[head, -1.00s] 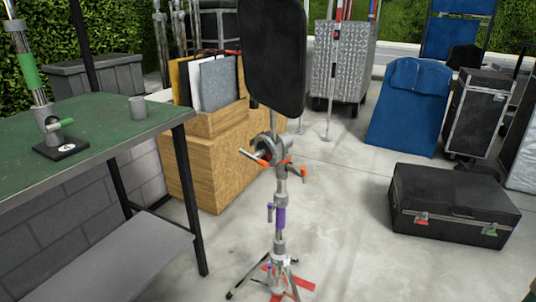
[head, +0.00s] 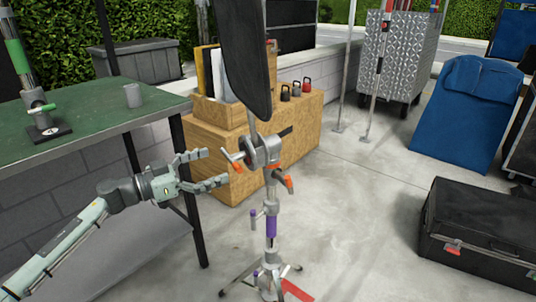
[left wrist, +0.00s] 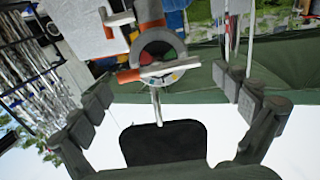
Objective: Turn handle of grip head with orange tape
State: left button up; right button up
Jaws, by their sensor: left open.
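The grip head (head: 262,152) is a grey round clamp on top of a light stand with a purple-taped section (head: 271,226). One handle with orange tape (head: 232,160) points left, and another orange-tipped handle (head: 288,182) points to the lower right. A black flag panel (head: 247,60) rises from the head. My left gripper (head: 217,168) is open and empty, its fingers pointing at the head, just left of it. The left wrist view shows the grip head (left wrist: 160,48) and an orange-marked handle (left wrist: 158,71) between the open fingers, apart from both. My right gripper is out of view.
A green table (head: 85,125) with a grey cup (head: 132,95) stands left, beside my left arm. A wooden box (head: 300,130) stands behind the stand. A black case (head: 480,225) lies at right. The concrete floor between is clear.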

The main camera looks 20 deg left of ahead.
aim_at(242, 156)
pick_arm(q)
jog(key=x, duration=0.6)
jog(key=shift+w+d, duration=0.1)
jog(key=shift+d, duration=0.05)
jog(key=shift+w+d, duration=0.4)
jog(key=shift+w, duration=0.05)
jog(key=shift+d, duration=0.1)
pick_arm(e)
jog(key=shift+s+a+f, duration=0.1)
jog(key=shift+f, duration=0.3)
pick_arm(q)
jog(key=shift+c, duration=0.8)
jog(key=c, duration=0.7)
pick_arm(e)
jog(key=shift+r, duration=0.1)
